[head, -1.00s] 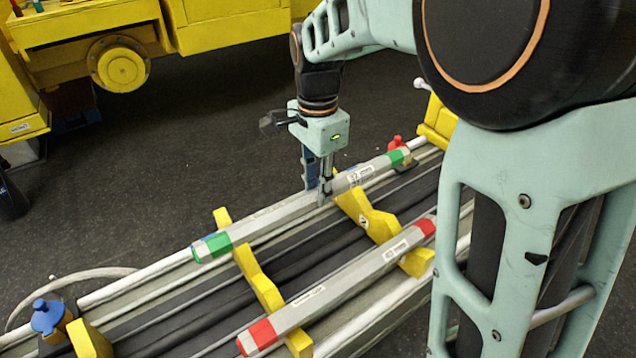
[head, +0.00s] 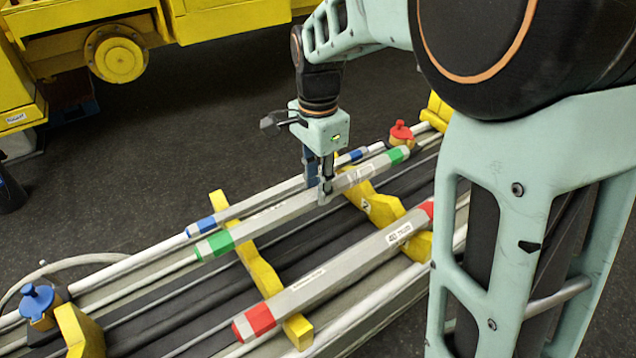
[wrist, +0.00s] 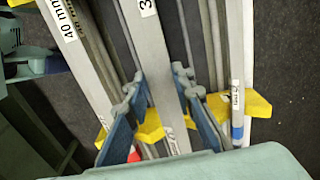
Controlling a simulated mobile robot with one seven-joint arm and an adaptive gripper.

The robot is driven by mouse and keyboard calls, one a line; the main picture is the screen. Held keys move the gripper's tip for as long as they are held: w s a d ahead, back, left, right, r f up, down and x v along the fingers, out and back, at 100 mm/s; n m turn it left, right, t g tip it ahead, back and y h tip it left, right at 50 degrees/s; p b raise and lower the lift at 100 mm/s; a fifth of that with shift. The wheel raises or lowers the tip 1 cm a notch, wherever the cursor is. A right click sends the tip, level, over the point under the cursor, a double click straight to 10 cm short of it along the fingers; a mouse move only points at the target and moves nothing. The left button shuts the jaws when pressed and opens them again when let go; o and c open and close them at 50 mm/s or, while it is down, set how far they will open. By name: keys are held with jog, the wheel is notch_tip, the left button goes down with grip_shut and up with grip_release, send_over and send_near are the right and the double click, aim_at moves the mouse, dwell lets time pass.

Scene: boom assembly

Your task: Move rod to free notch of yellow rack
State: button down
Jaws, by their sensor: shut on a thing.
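My gripper (head: 319,184) is shut on the green-ended grey rod (head: 275,215) near its middle, above the yellow rack. In the wrist view the rod (wrist: 152,55) runs between the two fingers (wrist: 163,98). The yellow rack shows as two notched crossbars, a left one (head: 259,272) and a right one (head: 378,210). The held rod lies between a thinner blue-ended rod (head: 255,203) on the far side and a thicker red-ended rod (head: 335,264) on the near side. I cannot tell whether the held rod touches the rack.
A blue cap (head: 38,302) and a red cap (head: 401,133) stand at opposite ends of the assembly. Long pale tubes (head: 120,268) run beneath the rods. A yellow vehicle (head: 215,28) stands behind. Dark floor (head: 160,130) lies open between.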

jog(key=shift+f+b, duration=1.25)
jog(key=shift+f, duration=0.5)
jog(key=shift+f, duration=0.15)
jog(key=shift+f+b, duration=0.85)
jog(key=shift+f, duration=0.6)
jog(key=c, duration=1.7)
grip_release()
jog(key=shift+o, duration=0.6)
jog(key=shift+f, duration=0.1)
